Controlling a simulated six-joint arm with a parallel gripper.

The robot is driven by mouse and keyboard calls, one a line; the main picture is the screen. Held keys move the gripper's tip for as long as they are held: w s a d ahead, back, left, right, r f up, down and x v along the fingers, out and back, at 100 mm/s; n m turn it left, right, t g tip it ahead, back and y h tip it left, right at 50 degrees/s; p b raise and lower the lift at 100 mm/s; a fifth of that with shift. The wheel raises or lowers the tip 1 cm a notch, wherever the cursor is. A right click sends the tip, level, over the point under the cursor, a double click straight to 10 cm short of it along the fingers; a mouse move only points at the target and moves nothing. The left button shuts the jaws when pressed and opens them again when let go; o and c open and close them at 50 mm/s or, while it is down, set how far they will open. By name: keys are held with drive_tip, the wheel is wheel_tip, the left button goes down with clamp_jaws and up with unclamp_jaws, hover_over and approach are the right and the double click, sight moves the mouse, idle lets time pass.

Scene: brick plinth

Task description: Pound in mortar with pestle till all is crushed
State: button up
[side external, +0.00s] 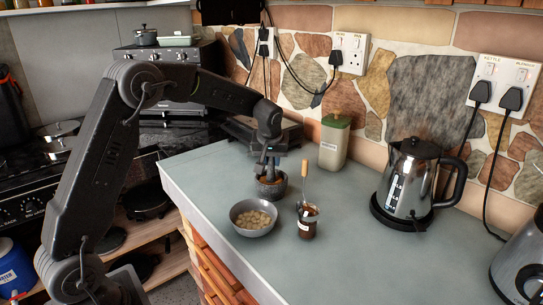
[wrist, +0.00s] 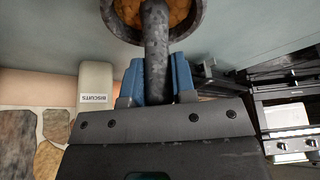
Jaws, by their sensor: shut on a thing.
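The mortar (side external: 271,192) is a dark stone bowl on the grey counter. In the wrist view its rim (wrist: 197,24) is at the top, with orange-brown contents (wrist: 128,12) inside. I cannot tell how finely they are crushed. The pestle (wrist: 156,48) is a mottled grey stone rod. My gripper (wrist: 157,80) is shut on it, with a blue fingertip on each side. The pestle's lower end reaches into the mortar over the contents. In the side view my gripper (side external: 269,160) is just above the mortar, pointing down.
A grey bowl (side external: 239,226) of pale pieces stands in front of the mortar. A small dark jar (side external: 307,226) with a wooden-handled utensil is to its right.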

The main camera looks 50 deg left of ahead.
drive_tip(key=shift+f, duration=0.2)
drive_tip(key=shift+r, duration=0.1)
drive_tip(key=shift+r, duration=1.05)
drive_tip(key=shift+f, duration=0.2)
drive_tip(key=shift+f, duration=1.05)
